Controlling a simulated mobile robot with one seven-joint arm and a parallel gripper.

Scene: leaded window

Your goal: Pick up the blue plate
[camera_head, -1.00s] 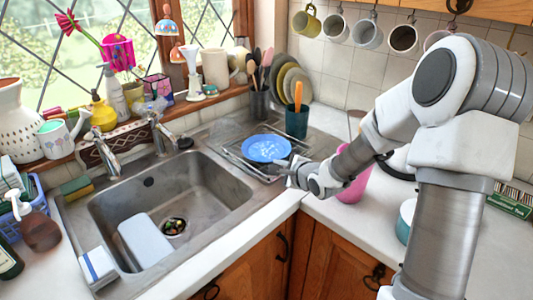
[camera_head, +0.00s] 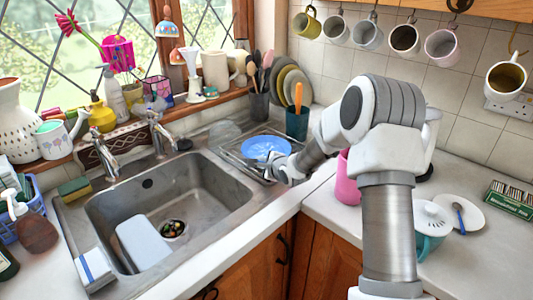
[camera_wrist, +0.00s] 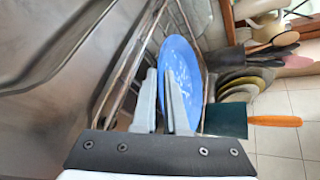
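The blue plate (camera_head: 265,146) has pale markings and sits at the metal draining rack right of the sink. In the wrist view the plate (camera_wrist: 184,68) shows its blue face at a steep slant. My gripper (camera_head: 277,167) is at the plate's near right edge in the head view. In the wrist view its two grey fingers (camera_wrist: 165,80) are close together, with the plate's rim in the narrow gap between them. The gripper looks shut on the rim. The fingertips are too small to make out in the head view.
The draining rack (camera_wrist: 138,50) lies around the plate. A pink container (camera_head: 347,180) is close to my forearm. The sink (camera_head: 190,205) is left, with a tap (camera_head: 158,132) behind it.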

